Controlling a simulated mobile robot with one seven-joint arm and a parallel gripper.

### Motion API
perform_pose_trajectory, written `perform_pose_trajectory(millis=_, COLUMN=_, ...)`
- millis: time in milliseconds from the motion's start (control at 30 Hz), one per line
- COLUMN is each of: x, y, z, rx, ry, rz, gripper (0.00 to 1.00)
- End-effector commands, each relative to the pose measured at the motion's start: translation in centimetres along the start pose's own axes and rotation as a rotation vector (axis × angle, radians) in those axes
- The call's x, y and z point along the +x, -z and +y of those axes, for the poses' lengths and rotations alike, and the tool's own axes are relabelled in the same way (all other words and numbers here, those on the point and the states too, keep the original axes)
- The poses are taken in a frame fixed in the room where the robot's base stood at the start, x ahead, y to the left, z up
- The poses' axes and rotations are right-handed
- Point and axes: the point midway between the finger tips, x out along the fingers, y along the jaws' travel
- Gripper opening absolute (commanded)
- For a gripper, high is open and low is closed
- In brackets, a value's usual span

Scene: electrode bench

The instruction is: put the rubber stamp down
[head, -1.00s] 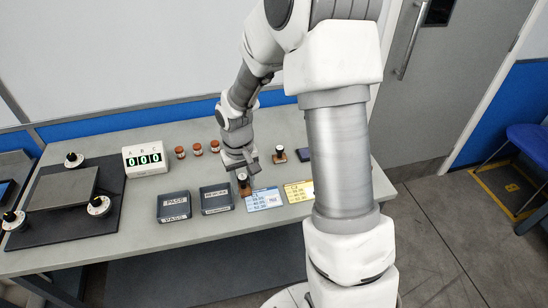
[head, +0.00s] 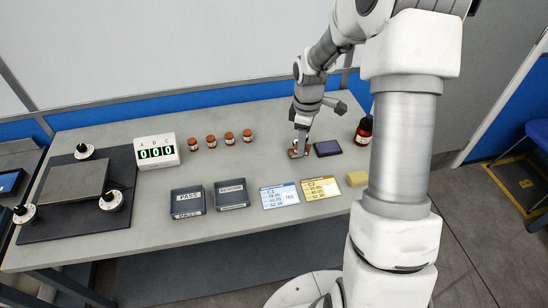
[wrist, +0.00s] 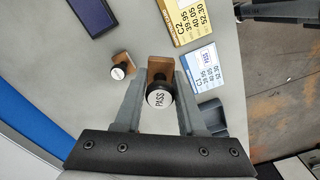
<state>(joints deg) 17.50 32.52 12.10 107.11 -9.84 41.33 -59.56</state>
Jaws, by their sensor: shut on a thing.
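My gripper (wrist: 158,110) is shut on a rubber stamp (wrist: 158,72) with a brown base and a round white top reading PASS. The fingers are on either side of its handle. The held stamp looks much larger than the second stamp (wrist: 122,68), which stands on the bench beside it, toward the ink pad (wrist: 92,14). In the head view my gripper (head: 301,138) is at the back right of the bench, just left of the dark ink pad (head: 327,148). There the two stamps overlap, and the gap under the held one cannot be judged.
Two cards, C1 (head: 279,195) and C2 (head: 321,188), lie in front. Dark trays (head: 188,202) (head: 231,194) stand left of them. Several small brown jars (head: 211,142) stand left. Bench between jars and cards is clear.

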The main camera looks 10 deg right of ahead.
Motion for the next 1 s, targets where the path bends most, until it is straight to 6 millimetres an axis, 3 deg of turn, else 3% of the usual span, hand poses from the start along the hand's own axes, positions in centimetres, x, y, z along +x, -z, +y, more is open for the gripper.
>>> perform_pose_trajectory(millis=300, x=-0.8, y=-1.8, z=2.8, rx=-0.417, ry=0.000, rz=0.001, gripper=0.04)
perform_pose_trajectory(millis=533, x=-0.7, y=-1.6, z=3.4, rx=-0.527, ry=0.001, rz=0.002, gripper=0.04)
perform_pose_trajectory(millis=1000, x=4.9, y=7.9, z=3.3, rx=-0.534, ry=0.001, rz=0.001, gripper=0.04)
